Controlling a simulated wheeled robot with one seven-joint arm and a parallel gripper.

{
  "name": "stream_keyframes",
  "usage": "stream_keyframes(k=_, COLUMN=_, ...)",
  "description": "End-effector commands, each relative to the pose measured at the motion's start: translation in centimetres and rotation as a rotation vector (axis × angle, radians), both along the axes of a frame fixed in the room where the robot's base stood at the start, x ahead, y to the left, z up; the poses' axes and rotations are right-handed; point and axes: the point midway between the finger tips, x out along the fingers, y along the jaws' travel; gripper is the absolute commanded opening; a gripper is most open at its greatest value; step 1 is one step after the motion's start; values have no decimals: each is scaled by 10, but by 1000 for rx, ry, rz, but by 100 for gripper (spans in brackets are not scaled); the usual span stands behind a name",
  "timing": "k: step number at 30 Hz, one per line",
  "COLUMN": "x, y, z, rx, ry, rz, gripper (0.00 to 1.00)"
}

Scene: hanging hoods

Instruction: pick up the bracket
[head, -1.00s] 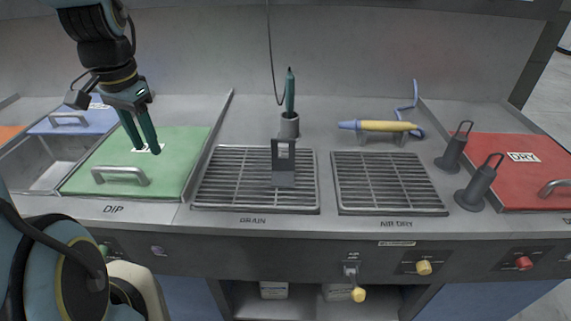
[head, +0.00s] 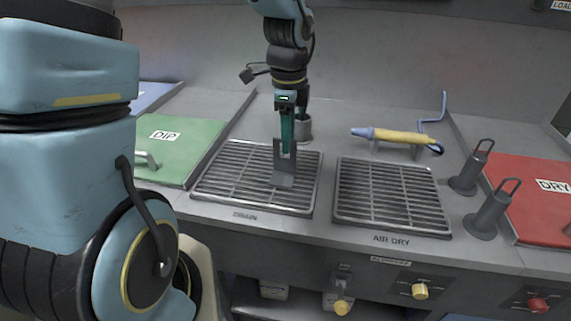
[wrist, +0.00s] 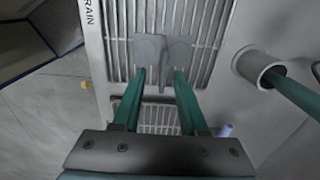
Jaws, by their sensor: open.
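The bracket (head: 283,181) is a dark grey piece with a flat foot on the drain rack (head: 220,172) and an upright plate with a window-like opening. My gripper (head: 287,148) is open and points down at the upright plate; its green fingers overlap the plate's opening in the head view. In the wrist view the bracket (wrist: 150,47) lies at the ends of the two fingers (wrist: 161,75), which stand apart. I cannot tell whether the fingers touch it.
A grey cup (head: 303,130) holding a green tool stands behind the rack. A yellow and blue tool (head: 395,136) lies behind the air dry rack (head: 392,195). Two dark handled stands (head: 484,215) are at the right, beside the red lid (head: 545,205). The green lid (head: 170,150) is at the left.

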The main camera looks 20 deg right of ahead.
Motion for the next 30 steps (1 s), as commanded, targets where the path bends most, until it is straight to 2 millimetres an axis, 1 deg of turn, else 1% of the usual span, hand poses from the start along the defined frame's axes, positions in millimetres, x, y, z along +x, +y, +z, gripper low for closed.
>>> stream_keyframes(k=6, x=5, y=4, z=-30, rx=3, ry=6, rz=-2, gripper=42)
stream_keyframes(k=9, x=5, y=4, z=-40, rx=2, ry=5, rz=0, gripper=42)
stream_keyframes(k=12, x=5, y=4, z=-45, rx=0, ry=2, rz=0, gripper=42)
stream_keyframes(k=18, x=5, y=4, z=-45, rx=0, ry=1, rz=1, gripper=42)
stream_keyframes(k=27, x=5, y=4, z=-45, rx=0, ry=2, rz=1, gripper=9)
stream_keyframes(k=30, x=5, y=4, z=-45, rx=0, ry=2, rz=1, gripper=0)
